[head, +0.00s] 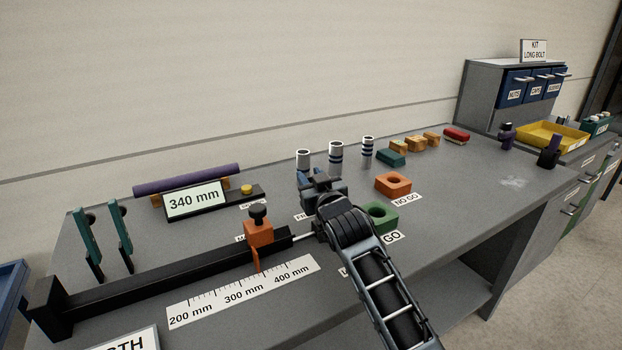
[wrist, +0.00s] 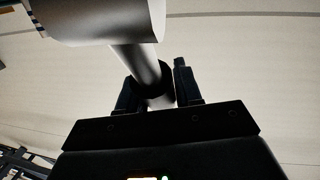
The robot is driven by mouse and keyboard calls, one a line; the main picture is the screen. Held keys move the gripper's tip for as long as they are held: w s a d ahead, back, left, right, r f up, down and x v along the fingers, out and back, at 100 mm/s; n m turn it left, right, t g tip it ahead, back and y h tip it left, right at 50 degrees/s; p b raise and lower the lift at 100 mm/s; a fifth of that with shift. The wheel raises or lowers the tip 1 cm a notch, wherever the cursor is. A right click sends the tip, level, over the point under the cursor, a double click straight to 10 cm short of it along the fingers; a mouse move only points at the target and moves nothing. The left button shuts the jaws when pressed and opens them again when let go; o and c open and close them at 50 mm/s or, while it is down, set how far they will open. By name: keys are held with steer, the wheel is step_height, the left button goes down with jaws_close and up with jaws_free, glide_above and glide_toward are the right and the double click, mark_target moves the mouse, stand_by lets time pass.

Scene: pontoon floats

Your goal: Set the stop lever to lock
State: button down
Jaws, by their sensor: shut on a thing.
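The stop lever (head: 303,237) is a thin silver bar at the right end of the black rail. Its outer end is hidden behind my arm. The orange stop block (head: 259,234) with a black knob sits on the rail beside it. In the wrist view, my gripper (wrist: 156,80) is shut around a grey rod (wrist: 139,64), which I take to be the lever. A wide pale cylinder (wrist: 100,22) covers the rod's far end. Small labels near the lever are partly covered and hard to read.
A green block (head: 379,217) and an orange holed block (head: 393,184) lie right of my arm. Several blue-banded white cylinders (head: 336,158) stand behind it. A 340 mm sign (head: 194,200) and a scale strip (head: 243,292) are left.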

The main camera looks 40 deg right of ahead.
steer(key=shift+f+b, duration=0.15)
steer(key=shift+b, duration=0.2)
steer(key=shift+s+b, duration=0.15)
steer(key=shift+b, duration=0.35)
steer(key=shift+s+a+t+b, duration=0.15)
steer(key=shift+t+b, duration=0.15)
steer(key=shift+b, duration=0.4)
steer(key=b, duration=0.2)
steer(key=s+t+h+b, duration=0.1)
steer(key=b, duration=0.1)
steer(key=shift+a+r+m+t, duration=0.15)
steer(key=shift+r+m+t, duration=0.15)
steer(key=shift+r, duration=0.05)
steer(key=shift+s+r+t+b, duration=0.3)
steer(key=shift+r+b, duration=0.1)
steer(key=shift+b, duration=0.6)
steer(key=c, duration=0.8)
jaws_free()
steer(key=shift+c, duration=0.2)
